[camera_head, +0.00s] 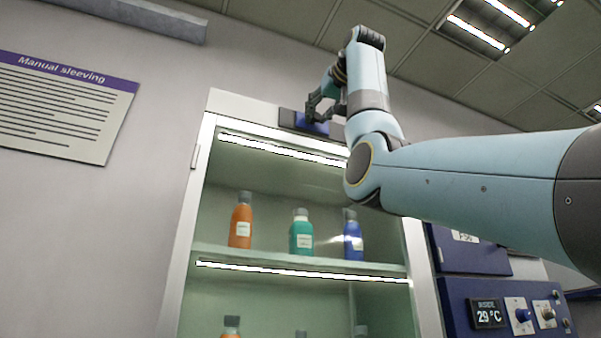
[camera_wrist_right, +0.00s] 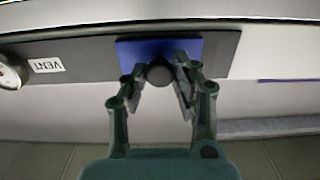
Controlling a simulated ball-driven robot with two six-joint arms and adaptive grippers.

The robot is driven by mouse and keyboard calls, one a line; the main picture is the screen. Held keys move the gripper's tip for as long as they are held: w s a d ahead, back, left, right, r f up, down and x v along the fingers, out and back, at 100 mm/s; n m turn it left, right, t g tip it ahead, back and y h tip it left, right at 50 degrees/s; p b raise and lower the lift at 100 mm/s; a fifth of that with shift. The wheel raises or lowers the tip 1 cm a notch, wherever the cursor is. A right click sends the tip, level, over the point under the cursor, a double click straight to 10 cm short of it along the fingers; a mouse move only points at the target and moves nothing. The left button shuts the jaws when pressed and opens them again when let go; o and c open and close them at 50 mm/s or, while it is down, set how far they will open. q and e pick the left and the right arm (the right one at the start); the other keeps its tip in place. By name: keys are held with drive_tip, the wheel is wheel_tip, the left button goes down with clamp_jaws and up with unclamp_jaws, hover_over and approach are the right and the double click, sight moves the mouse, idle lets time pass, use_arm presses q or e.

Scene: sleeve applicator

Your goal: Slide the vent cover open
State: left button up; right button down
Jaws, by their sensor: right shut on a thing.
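The vent cover (camera_head: 318,128) is a blue plate on a dark strip at the top front of the cabinet. In the right wrist view the blue plate (camera_wrist_right: 130,47) lies on the dark strip (camera_wrist_right: 85,55), with a round black knob (camera_wrist_right: 159,75) sticking out of it. My right gripper (camera_wrist_right: 160,79) has its fingers on both sides of the knob and is shut on it. In the head view my right gripper (camera_head: 316,107) reaches the cover from above and partly hides it. My left gripper is in neither view.
The lit cabinet (camera_head: 185,250) holds orange (camera_head: 240,228), green (camera_head: 301,238) and blue (camera_head: 353,240) bottles on its shelf. A label reading VENT (camera_wrist_right: 46,65) and a round dial (camera_wrist_right: 9,74) are left of the plate in the wrist view. A blue control panel (camera_head: 455,300) is at right.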

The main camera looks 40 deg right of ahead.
drive_tip(key=d, duration=0.2)
drive_tip(key=s+d, duration=0.1)
drive_tip(key=d, duration=0.4)
drive_tip(key=shift+s+r, duration=0.1)
drive_tip(key=shift+s, duration=0.25)
drive_tip(key=shift+d, duration=0.2)
drive_tip(key=shift+a, duration=0.15)
drive_tip(key=c, duration=1.4)
unclamp_jaws()
drive_tip(key=shift+c, duration=0.2)
drive_tip(key=o, duration=0.4)
drive_tip(key=shift+d, duration=0.3)
drive_tip(key=shift+a, duration=0.15)
drive_tip(key=shift+s+a, duration=0.15)
drive_tip(key=shift+s, duration=0.15)
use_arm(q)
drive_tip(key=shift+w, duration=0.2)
use_arm(e)
drive_tip(key=v, duration=1.1)
drive_tip(key=shift+s, duration=0.25)
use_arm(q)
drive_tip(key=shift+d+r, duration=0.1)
